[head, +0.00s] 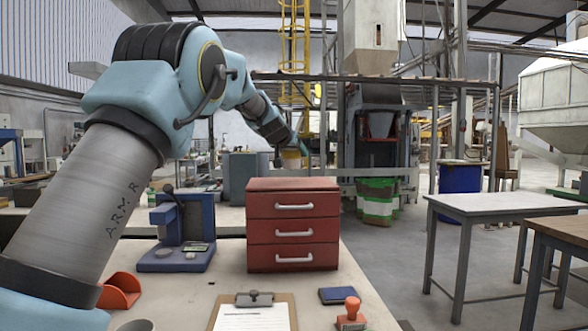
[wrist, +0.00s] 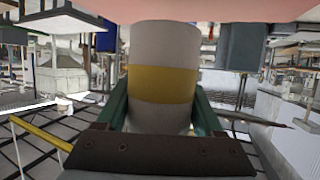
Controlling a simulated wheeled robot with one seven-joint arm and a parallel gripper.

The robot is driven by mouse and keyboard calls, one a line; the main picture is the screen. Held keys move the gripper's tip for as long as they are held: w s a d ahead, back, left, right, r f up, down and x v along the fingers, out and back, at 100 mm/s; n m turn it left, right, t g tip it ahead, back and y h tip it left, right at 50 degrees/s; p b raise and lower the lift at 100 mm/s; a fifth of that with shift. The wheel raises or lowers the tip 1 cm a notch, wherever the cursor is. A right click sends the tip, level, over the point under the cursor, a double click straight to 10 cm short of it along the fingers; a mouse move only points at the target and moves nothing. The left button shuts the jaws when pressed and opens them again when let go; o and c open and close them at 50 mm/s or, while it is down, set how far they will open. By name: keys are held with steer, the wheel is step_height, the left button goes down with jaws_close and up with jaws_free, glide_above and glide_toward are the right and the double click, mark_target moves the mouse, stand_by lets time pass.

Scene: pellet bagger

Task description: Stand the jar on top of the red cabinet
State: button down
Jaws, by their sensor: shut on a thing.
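The jar (wrist: 163,82), pale grey with a wide yellow band, fills the middle of the wrist view. My gripper (wrist: 160,112) is shut on it, with a green finger on each side. In the head view the jar (head: 291,160) looks small and upright at the end of my arm, just above the back edge of the red cabinet's top. The red cabinet (head: 293,222) has three drawers with pale handles, and its top looks bare. A pinkish surface, probably the cabinet top, crosses the top of the wrist view by the jar's end. I cannot tell whether they touch.
A blue machine (head: 181,235) stands left of the cabinet on the bench. A clipboard (head: 253,312), a dark blue box (head: 338,295), a red stamp (head: 351,315) and an orange scoop (head: 120,290) lie in front. A grey table (head: 500,205) stands to the right.

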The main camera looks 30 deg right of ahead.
mark_target(293, 163)
steer(key=shift+a+f+b, duration=0.1)
steer(key=shift+f+b, duration=0.25)
steer(key=shift+f, duration=1.55)
steer(key=shift+f, duration=0.1)
jaws_free()
steer(key=shift+s, duration=0.1)
steer(key=b+v, duration=0.2)
steer(key=v, duration=1)
steer(key=shift+b, duration=0.35)
steer(key=shift+a, duration=0.1)
